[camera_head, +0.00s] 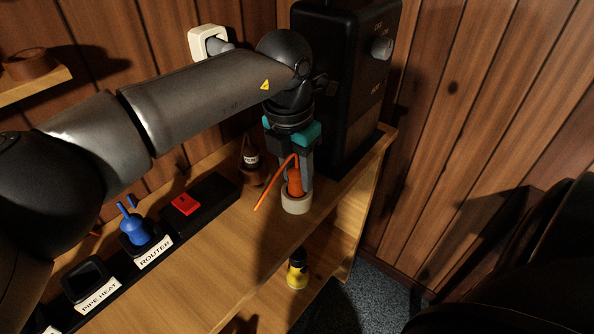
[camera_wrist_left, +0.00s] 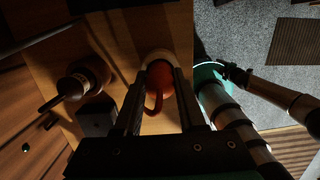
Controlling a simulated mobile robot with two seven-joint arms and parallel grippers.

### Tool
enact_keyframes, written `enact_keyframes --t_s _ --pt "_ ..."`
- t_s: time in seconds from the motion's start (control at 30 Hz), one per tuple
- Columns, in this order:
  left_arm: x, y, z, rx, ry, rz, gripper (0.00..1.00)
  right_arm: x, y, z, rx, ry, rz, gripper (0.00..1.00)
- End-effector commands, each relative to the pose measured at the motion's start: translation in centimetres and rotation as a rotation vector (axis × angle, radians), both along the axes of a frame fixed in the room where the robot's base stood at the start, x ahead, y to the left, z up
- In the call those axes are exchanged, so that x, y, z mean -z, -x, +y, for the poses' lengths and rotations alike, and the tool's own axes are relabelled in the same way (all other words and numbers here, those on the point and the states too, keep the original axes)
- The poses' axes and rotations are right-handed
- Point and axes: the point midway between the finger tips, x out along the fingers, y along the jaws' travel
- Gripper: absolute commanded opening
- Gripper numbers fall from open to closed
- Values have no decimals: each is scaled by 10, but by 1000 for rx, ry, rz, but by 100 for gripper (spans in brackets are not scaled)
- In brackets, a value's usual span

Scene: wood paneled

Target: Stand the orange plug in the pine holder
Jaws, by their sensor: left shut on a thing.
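My left gripper (camera_head: 298,182) is shut on the orange plug (camera_head: 294,186), whose orange cord hangs off to the left. The pine holder (camera_head: 296,205) is a pale round cup on the wooden shelf top, right under the plug. The plug looks upright with its lower end at the holder's mouth; how deep it sits I cannot tell. In the left wrist view the orange plug (camera_wrist_left: 160,76) lies between my left gripper's fingers (camera_wrist_left: 161,88), with the pale holder rim (camera_wrist_left: 155,55) just behind it.
A brown holder (camera_head: 251,175) with a dark plug stands left of it. A black power strip (camera_head: 210,202) holds a red switch and a blue plug (camera_head: 136,228). A black appliance (camera_head: 340,80) rises close behind. A yellow-black object (camera_head: 297,272) is on the lower shelf.

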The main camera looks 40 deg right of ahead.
Motion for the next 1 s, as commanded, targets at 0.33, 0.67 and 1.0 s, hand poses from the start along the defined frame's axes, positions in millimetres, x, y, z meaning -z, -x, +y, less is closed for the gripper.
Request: enact_keyframes --t_s 0.33,0.67,1.0 --pt "10 0 0 0 0 0 0 9 0 0 0 0 0 50" --pt "9 0 0 0 0 0 73 8 0 0 0 0 0 50" --pt "9 0 0 0 0 0 74 8 0 0 1 0 0 50"
